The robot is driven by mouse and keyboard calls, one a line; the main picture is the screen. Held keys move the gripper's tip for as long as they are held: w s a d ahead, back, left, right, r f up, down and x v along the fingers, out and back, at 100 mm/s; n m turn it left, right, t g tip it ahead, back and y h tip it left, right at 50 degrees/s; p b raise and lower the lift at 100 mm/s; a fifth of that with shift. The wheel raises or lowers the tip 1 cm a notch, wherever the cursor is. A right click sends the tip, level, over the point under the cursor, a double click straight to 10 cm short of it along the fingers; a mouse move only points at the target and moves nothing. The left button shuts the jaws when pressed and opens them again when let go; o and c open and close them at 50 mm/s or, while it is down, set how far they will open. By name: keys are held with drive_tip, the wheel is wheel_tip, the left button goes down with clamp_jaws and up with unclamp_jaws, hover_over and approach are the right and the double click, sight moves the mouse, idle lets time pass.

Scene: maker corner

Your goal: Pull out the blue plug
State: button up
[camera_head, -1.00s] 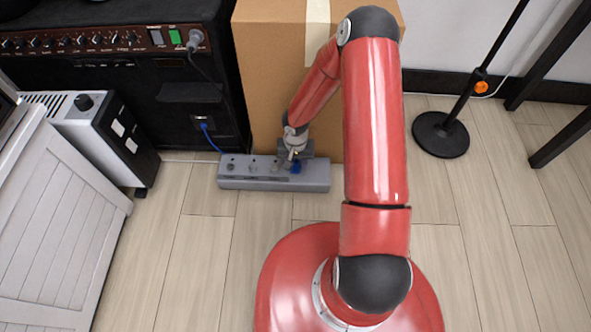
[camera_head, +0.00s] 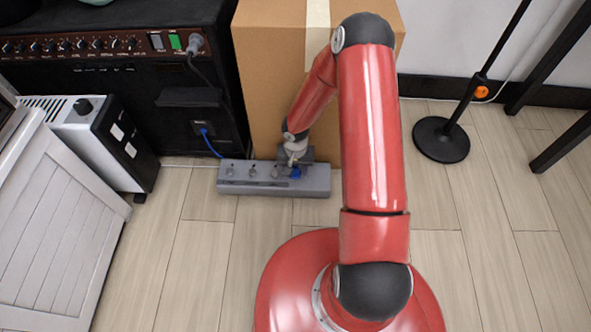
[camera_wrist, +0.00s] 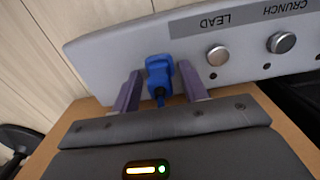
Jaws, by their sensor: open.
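The blue plug (camera_head: 296,172) sits on the right part of a long grey pedal box (camera_head: 252,187) on the floor. In the wrist view the plug (camera_wrist: 159,76) stands at the panel of the grey box (camera_wrist: 120,45), near the LEAD label. My gripper (camera_wrist: 159,72) has its two purple fingers apart, one on each side of the plug. I cannot tell whether either finger touches it. In the head view my gripper (camera_head: 295,158) is just above the box and partly hides the plug.
A cardboard box (camera_head: 270,90) stands right behind the pedal box. A black amplifier (camera_head: 130,85) with a blue cable (camera_head: 211,145) is at the left, near a white crate (camera_head: 50,220). A round stand base (camera_head: 441,140) is at the right. Floor in front is clear.

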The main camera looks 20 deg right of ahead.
sight(296, 167)
drive_tip(key=shift+c, duration=0.4)
clamp_jaws()
drive_tip(key=shift+r+p, duration=1.95)
drive_tip(key=shift+r, duration=1.05)
